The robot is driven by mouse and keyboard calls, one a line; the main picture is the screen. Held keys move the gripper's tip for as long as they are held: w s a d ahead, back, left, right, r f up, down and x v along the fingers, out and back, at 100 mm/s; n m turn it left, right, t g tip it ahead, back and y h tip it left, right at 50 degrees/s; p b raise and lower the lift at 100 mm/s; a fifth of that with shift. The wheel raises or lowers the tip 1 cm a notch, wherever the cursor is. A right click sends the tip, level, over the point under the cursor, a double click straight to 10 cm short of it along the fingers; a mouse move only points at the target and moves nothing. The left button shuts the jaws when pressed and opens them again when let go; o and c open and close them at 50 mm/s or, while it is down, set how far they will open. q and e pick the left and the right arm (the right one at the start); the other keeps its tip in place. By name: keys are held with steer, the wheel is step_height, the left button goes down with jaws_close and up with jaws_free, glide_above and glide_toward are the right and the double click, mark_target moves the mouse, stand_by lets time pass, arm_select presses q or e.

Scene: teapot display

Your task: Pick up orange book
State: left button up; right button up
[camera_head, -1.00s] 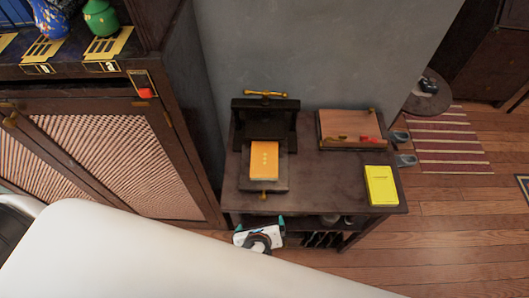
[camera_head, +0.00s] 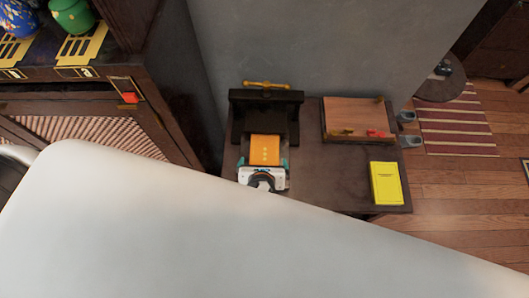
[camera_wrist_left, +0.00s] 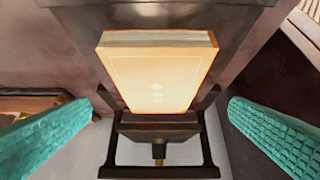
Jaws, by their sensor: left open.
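The orange book (camera_head: 265,149) lies on the plate of a dark book press on the small table. My left gripper (camera_head: 263,165) is at the book's near end in the head view, with a teal finger on either side. In the left wrist view the book (camera_wrist_left: 157,75) is between the two open teal fingers (camera_wrist_left: 160,135), with clear gaps on both sides. The fingers do not touch it. The near part of the book is hidden by the gripper in the head view. My right gripper is not in view.
The dark press (camera_head: 266,112) with a brass handle stands behind the book. A yellow book (camera_head: 385,183) lies at the table's right, and a wooden board (camera_head: 352,117) at its back right. A cabinet with teapots (camera_head: 72,15) stands at left. The table (camera_head: 335,178) is bare in the middle.

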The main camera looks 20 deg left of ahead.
mark_target(265, 155)
arm_select(q)
steer(key=shift+x, duration=3.1)
steer(key=shift+d, duration=0.1)
steer(key=c, duration=1)
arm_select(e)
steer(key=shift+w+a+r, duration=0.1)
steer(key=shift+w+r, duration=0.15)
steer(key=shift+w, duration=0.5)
